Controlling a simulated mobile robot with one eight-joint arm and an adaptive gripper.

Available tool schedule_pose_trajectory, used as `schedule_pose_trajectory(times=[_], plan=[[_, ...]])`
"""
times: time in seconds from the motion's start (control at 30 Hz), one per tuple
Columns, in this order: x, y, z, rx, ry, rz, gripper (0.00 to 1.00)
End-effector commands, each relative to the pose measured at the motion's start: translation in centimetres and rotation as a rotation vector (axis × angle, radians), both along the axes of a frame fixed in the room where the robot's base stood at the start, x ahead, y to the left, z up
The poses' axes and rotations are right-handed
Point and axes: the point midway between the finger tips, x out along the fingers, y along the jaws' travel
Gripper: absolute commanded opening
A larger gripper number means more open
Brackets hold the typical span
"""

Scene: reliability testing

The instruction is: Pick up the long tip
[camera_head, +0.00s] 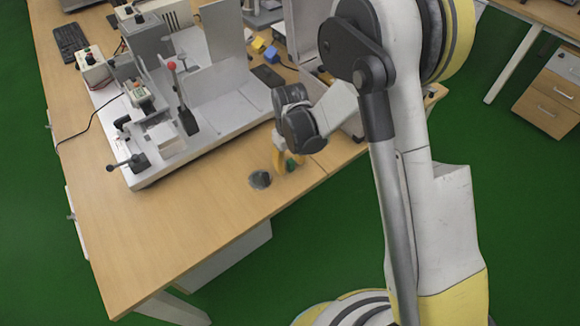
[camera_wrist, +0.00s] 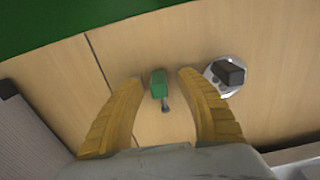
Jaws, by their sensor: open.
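A small green piece with a thin dark shaft (camera_wrist: 159,86), which looks like the long tip, lies on the wooden table in the wrist view. It shows between the two yellow fingers of my gripper (camera_wrist: 160,82). The fingers are open, with a gap on both sides of the piece. In the head view my gripper (camera_head: 287,162) points down near the table's front edge, and a bit of green shows at its fingers. I cannot tell exactly how high the fingertips are above the table.
A round grey disc (camera_head: 260,179) with a dark block on it (camera_wrist: 229,73) lies beside my gripper. A white machine base (camera_head: 160,165) with levers and plates stands to the left. The wooden table (camera_head: 190,240) is clear toward its front edge.

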Motion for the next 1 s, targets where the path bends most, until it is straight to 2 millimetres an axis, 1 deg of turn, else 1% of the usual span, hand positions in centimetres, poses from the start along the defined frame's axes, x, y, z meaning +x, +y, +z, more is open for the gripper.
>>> schedule_pose_trajectory(times=[0.03, 0.07, 0.1, 0.2, 0.57, 0.67, 0.77, 0.87, 0.97, 1.0], plan=[[0.0, 0.0, 0.1, 0.000, 0.000, 0.000, 0.43], [0.0, 0.0, 0.1, 0.000, 0.000, 0.000, 0.39], [0.0, 0.0, 0.1, 0.000, 0.000, 0.000, 0.27], [0.0, 0.0, 0.1, 0.000, 0.000, 0.000, 0.00], [0.0, 0.0, 0.1, 0.000, 0.000, 0.000, 0.00], [0.0, 0.0, 0.4, 0.000, 0.000, 0.000, 0.00], [0.0, 0.0, 1.2, 0.000, 0.000, 0.000, 0.00], [0.0, 0.0, 2.5, 0.000, 0.000, 0.000, 0.00], [0.0, 0.0, 4.5, 0.000, 0.000, 0.000, 0.00], [0.2, -0.6, 5.0, 0.000, 0.000, -0.003, 0.00]])
